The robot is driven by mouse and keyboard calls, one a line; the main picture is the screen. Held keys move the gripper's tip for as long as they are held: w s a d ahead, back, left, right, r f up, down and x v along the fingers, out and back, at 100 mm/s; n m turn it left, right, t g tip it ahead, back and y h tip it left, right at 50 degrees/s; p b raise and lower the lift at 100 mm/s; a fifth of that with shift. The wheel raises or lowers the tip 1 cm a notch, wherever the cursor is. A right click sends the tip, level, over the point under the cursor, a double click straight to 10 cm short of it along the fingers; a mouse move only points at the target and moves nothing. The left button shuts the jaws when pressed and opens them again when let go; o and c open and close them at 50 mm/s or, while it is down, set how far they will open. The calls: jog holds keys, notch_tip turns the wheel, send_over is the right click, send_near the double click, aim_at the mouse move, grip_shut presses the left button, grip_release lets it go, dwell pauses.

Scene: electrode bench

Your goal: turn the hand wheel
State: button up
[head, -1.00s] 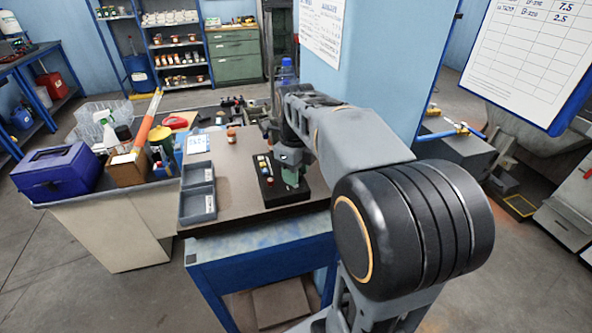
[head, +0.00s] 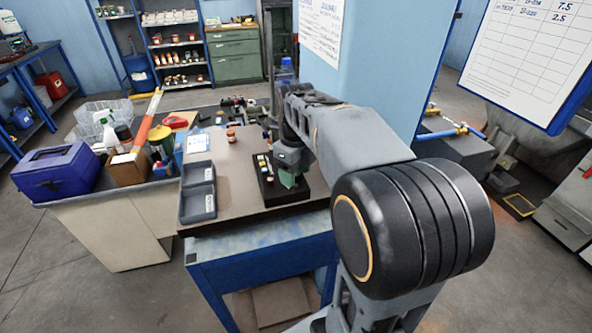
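I cannot make out a hand wheel clearly in the head view. A dark upright stand (head: 271,85) with small metal parts rises at the back of the bench, partly behind my arm. My gripper (head: 288,172) points down over a black block (head: 272,193) on the brown bench top. A small green piece (head: 287,181) shows right at its fingertips. Whether the fingers are open or closed on it is too small to tell.
A purple-blue box (head: 58,170) and bottles crowd the left side table. A blue pillar (head: 385,70) rises to the right. The bench top between bins and block is clear.

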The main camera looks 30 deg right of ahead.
jog(key=shift+r, duration=0.1)
dwell(0.4)
notch_tip(320, 180, up, 8)
jog(key=p, duration=0.7)
dwell(0.3)
